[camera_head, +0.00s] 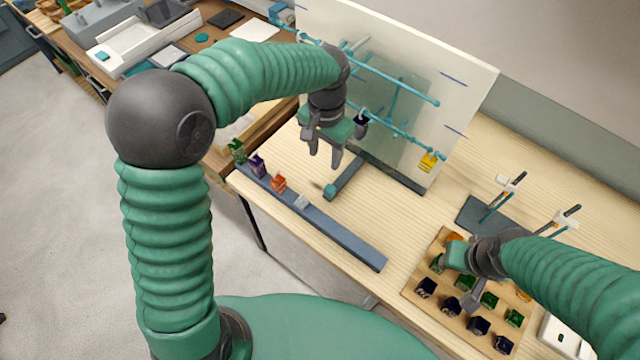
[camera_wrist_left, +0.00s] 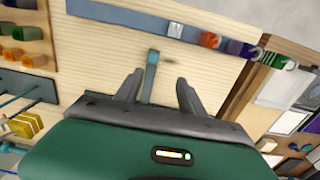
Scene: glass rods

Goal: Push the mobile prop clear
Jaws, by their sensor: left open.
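A dark grey bar with a teal end, which looks like the prop (camera_head: 347,180), reaches out over the tabletop from the foot of the upright white board (camera_head: 470,75). In the left wrist view the prop (camera_wrist_left: 151,70) shows between and beyond my finger tips. My left gripper (camera_head: 323,158) points down, open and empty, just behind and left of the bar. Its two fingers also show apart in the left wrist view (camera_wrist_left: 158,80). I cannot tell whether they touch the bar. My right gripper (camera_head: 466,285) is over the wooden block tray (camera_head: 412,287); its fingers are partly hidden.
A blue-grey rail (camera_head: 340,238) with several coloured clips runs along the table's front edge. Teal rods (camera_head: 400,88) and a yellow clip (camera_head: 428,161) are on the board. A dark stand (camera_head: 475,215) with thin rods is at the right.

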